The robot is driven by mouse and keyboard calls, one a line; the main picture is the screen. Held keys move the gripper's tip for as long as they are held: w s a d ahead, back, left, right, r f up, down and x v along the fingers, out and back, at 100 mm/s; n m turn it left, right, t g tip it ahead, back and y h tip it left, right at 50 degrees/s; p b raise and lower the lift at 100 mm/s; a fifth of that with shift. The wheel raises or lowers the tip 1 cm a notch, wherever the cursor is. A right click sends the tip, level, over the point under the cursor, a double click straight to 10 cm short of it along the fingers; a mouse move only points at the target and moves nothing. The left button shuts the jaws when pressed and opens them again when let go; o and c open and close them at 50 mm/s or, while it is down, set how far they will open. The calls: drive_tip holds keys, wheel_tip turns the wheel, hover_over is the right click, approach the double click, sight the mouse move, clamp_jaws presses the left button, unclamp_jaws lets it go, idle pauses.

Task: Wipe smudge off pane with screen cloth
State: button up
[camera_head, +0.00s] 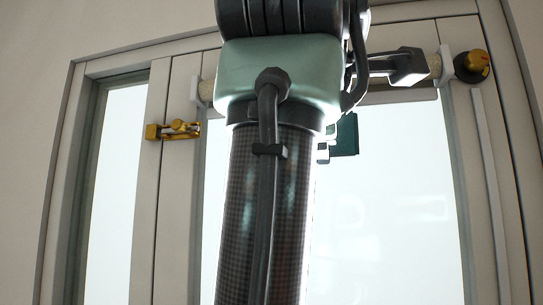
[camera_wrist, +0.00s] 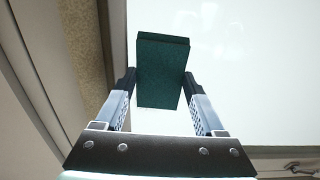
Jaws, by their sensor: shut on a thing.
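The screen cloth (camera_wrist: 163,58) is a dark green, block-like pad in the wrist view. My gripper (camera_wrist: 160,82) is shut on it, with one finger on each side. In the head view the cloth (camera_head: 346,136) shows just right of my arm, in front of the upper part of the pane (camera_head: 400,200). I cannot tell whether it touches the glass. The pane is bright and pale. Faint whitish marks (camera_head: 350,212) show on it below the cloth; I cannot tell smudge from reflection. My arm hides the pane's left part and most of my gripper in the head view.
A brass latch (camera_head: 174,130) sits on the frame post left of the pane. A dark knob with a yellow part (camera_head: 472,67) sits at the upper right, beside a roller end (camera_head: 432,66). A narrower pane (camera_head: 112,190) is at the left. The pane's lower right is unobstructed.

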drive_tip(key=w+a+p, duration=0.1)
drive_tip(key=w+a, duration=0.1)
drive_tip(key=a, duration=0.6)
drive_tip(key=shift+w, duration=0.3)
idle(4.8)
drive_tip(key=shift+b+v, duration=1)
drive_tip(key=shift+v, duration=2)
drive_tip(key=b+v, duration=0.1)
drive_tip(key=v, duration=0.2)
